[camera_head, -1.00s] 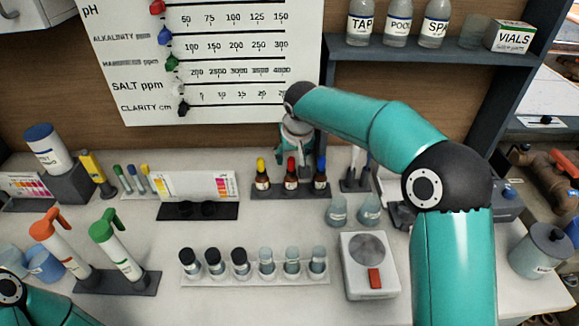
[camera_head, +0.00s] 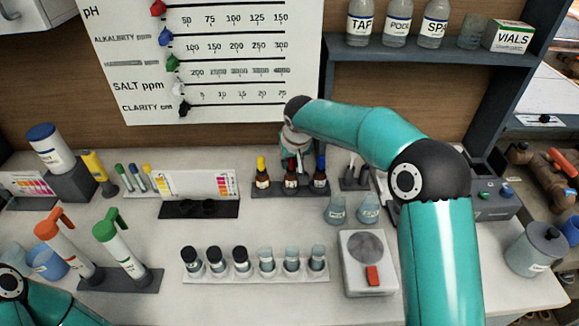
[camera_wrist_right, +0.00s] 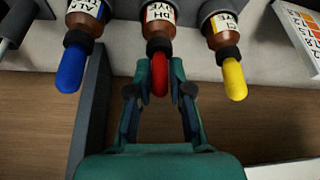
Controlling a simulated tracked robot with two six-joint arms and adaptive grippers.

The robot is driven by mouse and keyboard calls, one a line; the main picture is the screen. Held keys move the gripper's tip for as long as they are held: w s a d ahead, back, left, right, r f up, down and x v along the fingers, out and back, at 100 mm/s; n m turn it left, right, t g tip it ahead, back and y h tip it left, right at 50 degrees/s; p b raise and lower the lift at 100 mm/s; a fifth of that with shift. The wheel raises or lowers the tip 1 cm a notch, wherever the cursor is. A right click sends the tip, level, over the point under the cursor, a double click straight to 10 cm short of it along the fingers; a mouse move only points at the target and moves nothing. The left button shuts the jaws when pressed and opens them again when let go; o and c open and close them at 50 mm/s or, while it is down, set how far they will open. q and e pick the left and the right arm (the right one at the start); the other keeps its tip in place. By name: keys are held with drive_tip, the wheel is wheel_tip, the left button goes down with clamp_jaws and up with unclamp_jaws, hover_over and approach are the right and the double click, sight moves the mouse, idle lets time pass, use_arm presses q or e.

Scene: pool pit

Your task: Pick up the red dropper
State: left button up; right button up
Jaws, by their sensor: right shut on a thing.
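The red dropper (camera_wrist_right: 159,74) is a rounded red bulb on the black cap of a small brown bottle (camera_wrist_right: 159,22). In the right wrist view, the fingers of my right gripper (camera_wrist_right: 160,80) are closed on the bulb from both sides. In the head view the right gripper (camera_head: 297,161) is over the middle bottle (camera_head: 291,182) of the rack and largely covers the red bulb. The bottle stands in the rack between the yellow-topped (camera_head: 262,173) and blue-topped (camera_head: 320,173) bottles. My left gripper is out of view; only part of its arm shows at bottom left.
The dark bottle rack (camera_head: 275,191) stands near the back wall. Two small beakers (camera_head: 336,210) are in front to the right, with a scale (camera_head: 367,270) nearer. A vial tray (camera_head: 255,279) lies in front. Bare counter separates rack and vial tray.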

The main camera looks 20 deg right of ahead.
drive_tip(key=shift+r, duration=0.1)
drive_tip(key=shift+r, duration=0.45)
drive_tip(key=shift+r+p, duration=1.4)
drive_tip(key=shift+r, duration=8.05)
drive_tip(key=shift+s+f, duration=0.1)
